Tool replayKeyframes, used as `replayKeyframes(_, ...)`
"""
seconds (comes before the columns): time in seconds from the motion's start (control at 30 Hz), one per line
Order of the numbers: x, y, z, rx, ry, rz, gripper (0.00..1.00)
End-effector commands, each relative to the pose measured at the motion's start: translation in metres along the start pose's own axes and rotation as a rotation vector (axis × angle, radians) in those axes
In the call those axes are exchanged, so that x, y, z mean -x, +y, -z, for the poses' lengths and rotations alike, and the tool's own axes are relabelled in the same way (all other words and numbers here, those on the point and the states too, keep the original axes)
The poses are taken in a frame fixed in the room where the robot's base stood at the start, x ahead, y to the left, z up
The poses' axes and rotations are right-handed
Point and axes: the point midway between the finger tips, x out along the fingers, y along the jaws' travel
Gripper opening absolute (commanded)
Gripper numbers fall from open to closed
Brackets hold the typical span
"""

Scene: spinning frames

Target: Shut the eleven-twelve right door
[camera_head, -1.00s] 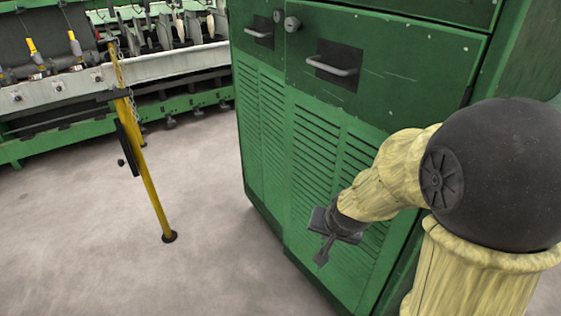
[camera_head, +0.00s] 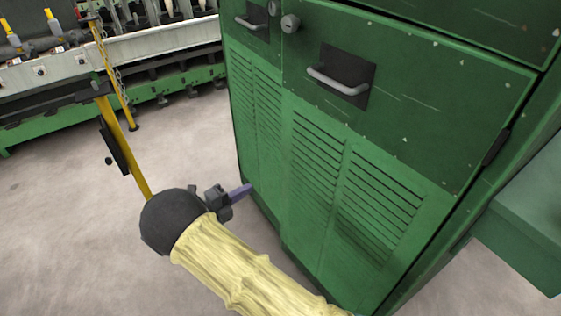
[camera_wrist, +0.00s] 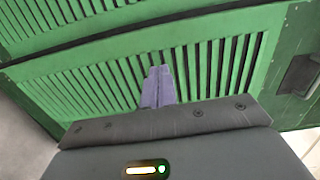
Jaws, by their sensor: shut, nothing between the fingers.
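The green cabinet has a louvred right door (camera_head: 325,185) with a grey bar handle (camera_head: 338,82) near its top. A narrower left door (camera_head: 255,90) stands beside it, with its own handle. The right door looks about flush, but I cannot tell if it is fully shut. No number label is readable. My gripper (camera_head: 240,191) is in front of the cabinet's lower left part, purple fingers together and empty. In the wrist view the fingers (camera_wrist: 158,85) point at a louvred panel (camera_wrist: 215,65), just below a dark seam between panels. Contact is unclear.
A yellow post (camera_head: 122,140) with a chain stands left of the cabinet, behind my arm. A long spinning frame (camera_head: 150,75) runs along the back left. Grey floor (camera_head: 60,210) is open at left. A green surface (camera_head: 530,210) juts in at right.

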Motion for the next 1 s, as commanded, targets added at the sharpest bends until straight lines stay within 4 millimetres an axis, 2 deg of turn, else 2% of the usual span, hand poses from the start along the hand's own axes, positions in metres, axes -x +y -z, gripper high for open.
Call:
replayKeyframes(0.1, 0.01, 0.002, 0.004, -0.021, 0.021, 0.018, 0.0)
replayKeyframes(0.47, 0.007, 0.002, 0.004, -0.018, 0.02, 0.017, 0.0)
replayKeyframes(0.67, -0.015, 0.002, 0.005, -0.017, 0.024, 0.017, 0.0)
replayKeyframes(1.0, -0.076, 0.001, 0.007, -0.016, 0.026, 0.017, 0.0)
